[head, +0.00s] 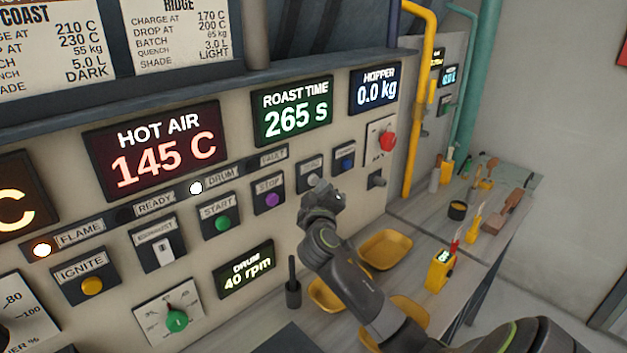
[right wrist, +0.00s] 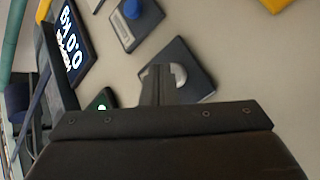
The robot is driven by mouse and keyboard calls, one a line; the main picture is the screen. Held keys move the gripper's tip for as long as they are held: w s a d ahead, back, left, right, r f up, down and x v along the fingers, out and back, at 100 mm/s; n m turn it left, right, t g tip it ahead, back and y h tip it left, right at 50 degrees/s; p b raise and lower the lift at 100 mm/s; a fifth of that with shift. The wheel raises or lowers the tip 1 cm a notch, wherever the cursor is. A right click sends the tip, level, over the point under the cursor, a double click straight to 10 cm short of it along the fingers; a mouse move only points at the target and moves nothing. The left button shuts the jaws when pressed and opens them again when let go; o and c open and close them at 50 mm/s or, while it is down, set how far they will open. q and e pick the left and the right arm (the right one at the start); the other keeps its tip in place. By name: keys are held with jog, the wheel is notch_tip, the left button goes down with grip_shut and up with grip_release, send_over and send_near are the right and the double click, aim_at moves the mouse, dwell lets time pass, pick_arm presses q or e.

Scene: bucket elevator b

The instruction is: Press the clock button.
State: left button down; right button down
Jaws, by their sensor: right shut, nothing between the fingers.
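The button I take for the clock button is a pale round button on a dark square plate (head: 308,169), to the right of the purple stop button; its label is too small to read. My right gripper (head: 318,187) is shut and empty, its tip at the lower part of that plate. In the right wrist view the closed fingertips (right wrist: 158,72) partly cover the pale button (right wrist: 179,76). I cannot tell whether they touch it. My left gripper is not in view.
A blue button (head: 346,162) sits just right, with a red knob (head: 387,141) beyond it. The stop button (head: 271,199) and green start button (head: 222,223) are to the left. Yellow trays (head: 386,247) and a yellow device (head: 440,270) stand on the bench below.

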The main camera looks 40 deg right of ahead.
jog(key=shift+w, duration=0.4)
jog(key=shift+s, duration=0.15)
dwell(0.4)
jog(key=shift+s, duration=0.85)
jog(key=s, duration=0.2)
jog(key=s+p, duration=0.1)
jog(key=s, duration=0.1)
jog(key=s+p, duration=0.1)
jog(key=s, duration=0.1)
jog(key=shift+d, duration=0.3)
jog(key=shift+f, duration=0.1)
dwell(0.4)
